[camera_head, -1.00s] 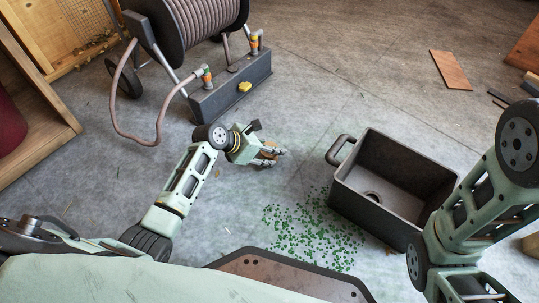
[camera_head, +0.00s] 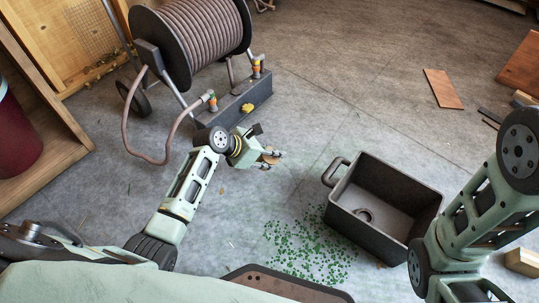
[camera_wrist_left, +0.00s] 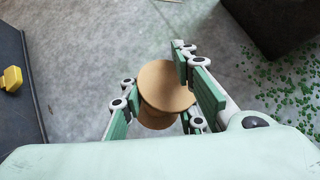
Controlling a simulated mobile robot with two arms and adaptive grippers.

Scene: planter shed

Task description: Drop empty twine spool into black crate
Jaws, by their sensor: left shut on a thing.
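The empty twine spool, a tan flanged cylinder (camera_wrist_left: 165,88), sits between the fingers of my left gripper (camera_wrist_left: 160,100) in the left wrist view. The gripper is shut on it. In the head view my left gripper (camera_head: 268,158) hangs over the grey floor, left of the crate, and its fingers mostly hide the spool. The black crate (camera_head: 365,236) stands open on the floor at centre right, with a loop handle on its left side. A dark ring-like shape lies inside on its bottom. My right arm comes in at the right edge; its gripper is out of view.
A hose reel (camera_head: 190,45) on a dark base (camera_head: 236,103) stands behind my left gripper. Green pellets (camera_head: 305,245) are scattered left of the crate. A wooden board (camera_head: 443,88) lies farther back. A shelf with a red pot (camera_head: 18,140) is at left.

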